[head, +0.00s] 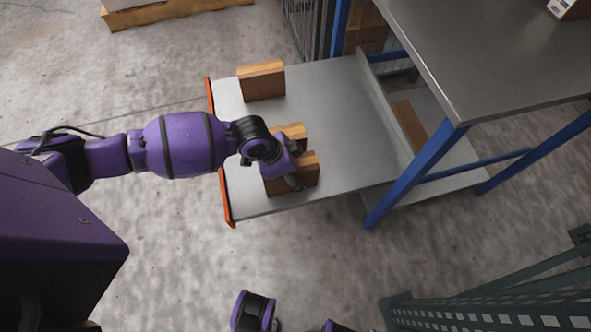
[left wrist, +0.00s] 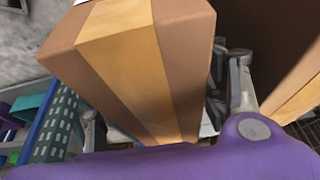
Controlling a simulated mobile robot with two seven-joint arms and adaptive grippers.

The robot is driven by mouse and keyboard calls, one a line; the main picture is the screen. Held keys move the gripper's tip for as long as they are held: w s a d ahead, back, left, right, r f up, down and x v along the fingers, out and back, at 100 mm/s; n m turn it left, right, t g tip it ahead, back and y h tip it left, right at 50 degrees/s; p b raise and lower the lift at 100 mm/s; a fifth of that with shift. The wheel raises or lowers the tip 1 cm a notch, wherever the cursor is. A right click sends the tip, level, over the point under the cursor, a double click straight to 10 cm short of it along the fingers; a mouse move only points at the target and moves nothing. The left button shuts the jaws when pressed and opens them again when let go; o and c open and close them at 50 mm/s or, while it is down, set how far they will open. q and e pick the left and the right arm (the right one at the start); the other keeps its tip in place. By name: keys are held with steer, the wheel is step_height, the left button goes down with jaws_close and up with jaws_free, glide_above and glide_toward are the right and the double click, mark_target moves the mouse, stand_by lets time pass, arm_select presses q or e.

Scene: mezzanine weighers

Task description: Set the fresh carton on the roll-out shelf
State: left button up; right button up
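The roll-out shelf (head: 345,110), a grey board with an orange front edge, is pulled out in the head view. Three brown cartons with tan tape stand on it: a far one (head: 262,82), a middle one (head: 293,131) and a near one (head: 305,172). Which is the fresh one I cannot tell. My left gripper (head: 288,178) is down at the near carton, partly hiding it and the middle one. In the left wrist view a carton (left wrist: 150,70) stands between the fingers, with a gap visible beside the left finger.
A grey metal table (head: 500,55) on blue legs stands over the shelf's right side, with a small box (head: 570,8) on top. A lower shelf (head: 440,185) holds another carton. Green metal framework (head: 490,312) is at bottom right. The shelf's right part is bare.

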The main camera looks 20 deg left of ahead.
arm_select(q)
steer(key=shift+r, duration=0.25)
steer(key=p+v, duration=0.3)
steer(key=v, duration=0.9)
